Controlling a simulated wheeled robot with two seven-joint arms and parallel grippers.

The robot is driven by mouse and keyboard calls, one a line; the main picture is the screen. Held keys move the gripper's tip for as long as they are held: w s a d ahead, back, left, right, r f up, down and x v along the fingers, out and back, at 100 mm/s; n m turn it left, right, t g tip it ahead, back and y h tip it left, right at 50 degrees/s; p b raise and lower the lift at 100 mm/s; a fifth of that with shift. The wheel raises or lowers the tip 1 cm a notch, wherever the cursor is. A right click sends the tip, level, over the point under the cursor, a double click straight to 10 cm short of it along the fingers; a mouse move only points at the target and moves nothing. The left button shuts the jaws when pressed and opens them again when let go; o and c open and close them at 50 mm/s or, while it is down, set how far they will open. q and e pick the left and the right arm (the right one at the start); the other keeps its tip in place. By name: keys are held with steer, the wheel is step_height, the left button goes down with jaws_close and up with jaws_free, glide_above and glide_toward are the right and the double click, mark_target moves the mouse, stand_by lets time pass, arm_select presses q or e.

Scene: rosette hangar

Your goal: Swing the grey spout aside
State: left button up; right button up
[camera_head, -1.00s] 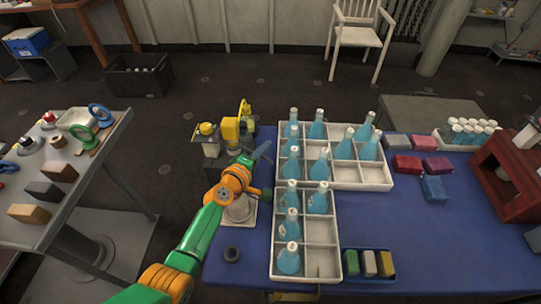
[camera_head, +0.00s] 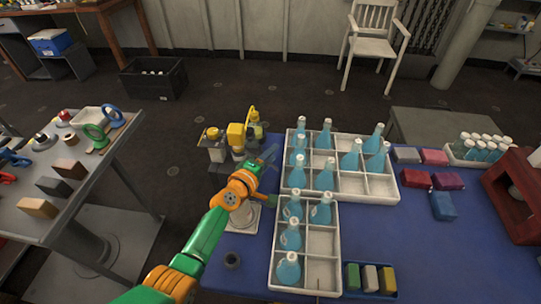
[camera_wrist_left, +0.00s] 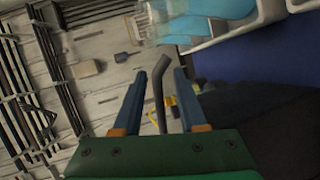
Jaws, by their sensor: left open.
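The grey spout (camera_wrist_left: 160,90) shows in the left wrist view as a thin, bent bar standing between my two fingers. Its bent tip reaches a little past the fingertips. My left gripper (camera_wrist_left: 160,74) is open around it, with a gap to each finger; I see no clear contact. In the head view my left gripper (camera_head: 268,156) is at the left edge of the blue table, beside the bottle crate. I cannot make out the spout there; my gripper and wrist cover that spot. My right gripper is in neither view.
A white crate (camera_head: 335,243) of blue bottles stands just right of my gripper. Yellow-topped items (camera_head: 237,138) stand just beyond it. A grey side table (camera_head: 95,195) is to the left, with floor between.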

arm_select(q)
steer(key=p+v, duration=0.3)
steer(key=v, duration=0.4)
stand_by(0.3)
